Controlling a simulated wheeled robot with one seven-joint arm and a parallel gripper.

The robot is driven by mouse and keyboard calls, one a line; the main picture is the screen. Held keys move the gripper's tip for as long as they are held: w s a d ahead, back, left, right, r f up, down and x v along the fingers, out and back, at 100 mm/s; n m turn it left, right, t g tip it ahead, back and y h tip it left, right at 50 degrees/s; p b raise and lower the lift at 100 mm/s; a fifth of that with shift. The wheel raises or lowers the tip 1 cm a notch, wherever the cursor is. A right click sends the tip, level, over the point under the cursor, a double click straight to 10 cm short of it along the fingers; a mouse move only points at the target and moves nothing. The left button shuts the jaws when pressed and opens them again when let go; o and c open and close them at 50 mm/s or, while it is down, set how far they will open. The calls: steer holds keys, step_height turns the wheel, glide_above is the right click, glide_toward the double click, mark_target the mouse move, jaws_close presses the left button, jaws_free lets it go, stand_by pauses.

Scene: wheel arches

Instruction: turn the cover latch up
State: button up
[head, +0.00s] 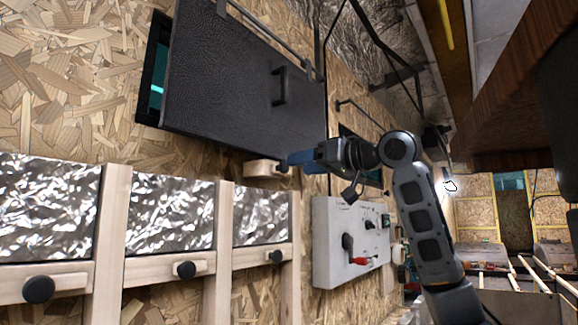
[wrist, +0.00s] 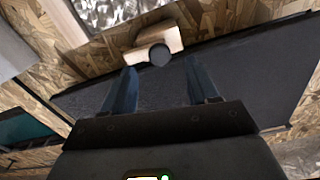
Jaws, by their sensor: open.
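The cover latch (head: 262,170) is a pale wooden block with a dark round knob, at the lower edge of the dark grey cover (head: 225,75). It lies about level along that edge. In the wrist view the latch (wrist: 153,38) is just ahead of the fingertips, with its knob (wrist: 160,55) between their lines. My gripper (head: 291,158) has blue fingers and is at the knob in the head view, partly hiding it. In the wrist view my gripper (wrist: 160,68) is open, with nothing clearly held. Whether a finger touches the knob cannot be told.
Foil-covered panels (head: 170,212) with wooden bars and dark knobs line the wall at lower left. A grey switch box (head: 335,265) with a red-tipped handle is below my arm. The cover has a handle (head: 280,86). A brown wooden overhang (head: 515,90) is at upper right.

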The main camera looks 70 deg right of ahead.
mark_target(286, 167)
steer(key=shift+p+x, duration=0.3)
steer(key=shift+x, duration=2.1)
steer(key=shift+s, duration=0.1)
steer(key=c, duration=1)
